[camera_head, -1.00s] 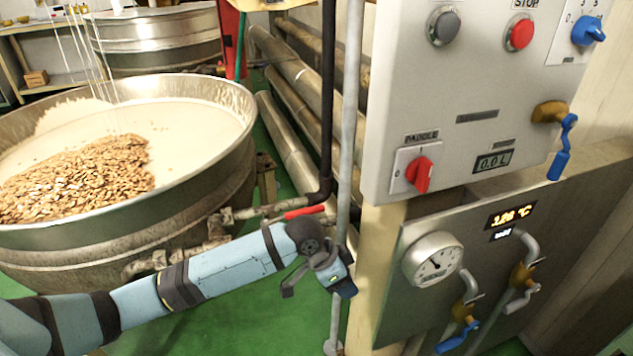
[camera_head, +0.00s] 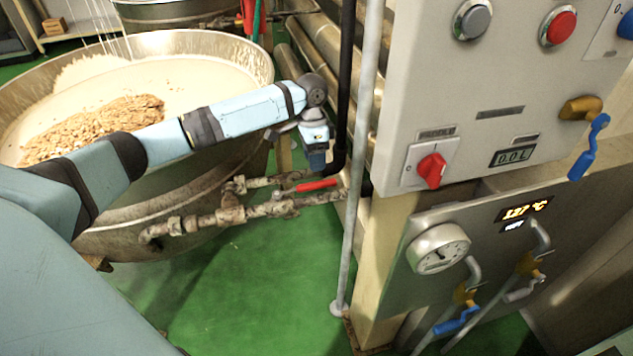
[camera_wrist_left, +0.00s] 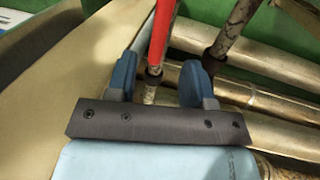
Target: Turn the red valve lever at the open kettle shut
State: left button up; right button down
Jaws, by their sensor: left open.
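The red valve lever (camera_head: 318,186) lies roughly level, along the rusty pipe at the lower right of the open kettle (camera_head: 215,188). The kettle holds a pale mass with brown nuts. My left gripper (camera_head: 317,160) hangs just above the lever, pointing down. In the left wrist view the gripper (camera_wrist_left: 157,82) is open, and the lever (camera_wrist_left: 163,32) runs up the picture in line with the gap between its two blue fingers. The fingers do not appear closed on it; I cannot tell how far below them it lies. My right gripper is not in view.
A thin grey upright pole (camera_head: 362,150) and a black pipe (camera_head: 345,95) stand close right of the gripper. The control cabinet (camera_head: 500,90) and a lower panel with a round gauge (camera_head: 438,248) fill the right. Green floor (camera_head: 250,280) is clear below.

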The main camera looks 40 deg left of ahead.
aim_at(304, 188)
pick_arm(q)
jog(key=f, duration=0.4)
jog(key=d+f+b, duration=0.1)
jog(key=f, duration=0.1)
jog(key=shift+s+f, duration=0.35)
jog(key=shift+s, duration=0.05)
grip_shut()
